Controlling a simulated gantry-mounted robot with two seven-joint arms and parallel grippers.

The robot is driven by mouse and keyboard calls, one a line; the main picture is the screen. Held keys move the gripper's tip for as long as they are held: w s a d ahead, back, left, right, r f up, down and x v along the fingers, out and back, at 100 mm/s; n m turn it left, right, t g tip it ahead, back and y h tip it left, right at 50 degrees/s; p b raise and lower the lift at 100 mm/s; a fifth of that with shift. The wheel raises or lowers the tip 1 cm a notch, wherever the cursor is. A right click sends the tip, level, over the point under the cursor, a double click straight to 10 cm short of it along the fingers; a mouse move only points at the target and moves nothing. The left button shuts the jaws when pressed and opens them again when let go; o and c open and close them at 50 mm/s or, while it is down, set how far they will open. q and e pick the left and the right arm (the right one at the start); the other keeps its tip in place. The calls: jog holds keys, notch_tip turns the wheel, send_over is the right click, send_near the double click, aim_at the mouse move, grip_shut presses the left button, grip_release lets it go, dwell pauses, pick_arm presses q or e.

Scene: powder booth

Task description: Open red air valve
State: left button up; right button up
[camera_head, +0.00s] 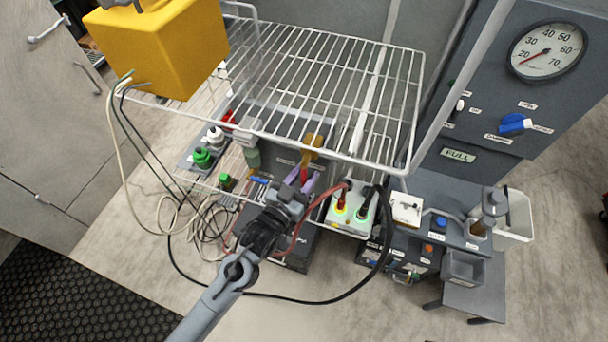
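My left gripper (304,178) reaches in from the lower left, at the front edge of the wire shelving. Its two purple fingertips stand apart in a V. A small red part (304,174) shows between them, below a yellow-brown fitting (313,143). This red part looks like the air valve's handle, but it is small and partly hidden by the fingers. I cannot tell whether the fingers touch it. My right gripper is not in view.
A wire shelf (340,75) overhangs the spot, with a yellow box (165,45) at its left. A grey box with lit connectors (350,207) and red and black hoses is close right. A gauge panel (546,50) stands at the right. Loose cables (200,225) lie left.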

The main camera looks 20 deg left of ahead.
pick_arm(q)
grip_shut()
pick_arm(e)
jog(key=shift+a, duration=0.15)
